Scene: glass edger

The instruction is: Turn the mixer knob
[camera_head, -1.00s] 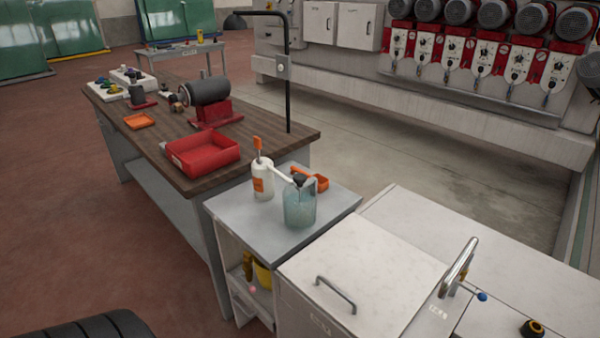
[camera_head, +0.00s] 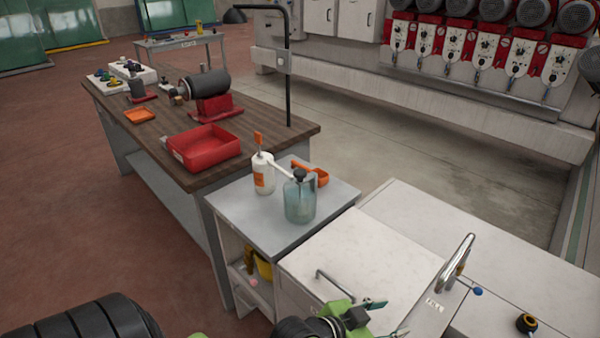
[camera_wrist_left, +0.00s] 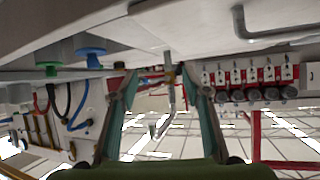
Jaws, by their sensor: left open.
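A black knob with a yellow part (camera_head: 527,324) sits on the white cabinet top at the lower right of the head view. A blue-ended lever (camera_head: 478,291) is beside a curved metal handle (camera_head: 458,262). I cannot tell which of these is the mixer knob. My left gripper (camera_head: 385,318) is over the front of the cabinet, left of these parts, open and empty. Its two teal fingers are spread apart in the left wrist view (camera_wrist_left: 160,76). My right gripper is not visible.
A wooden workbench (camera_head: 150,140) with a red bin (camera_head: 205,147) stands behind. A U-shaped handle (camera_head: 335,287) rises from the cabinet top.

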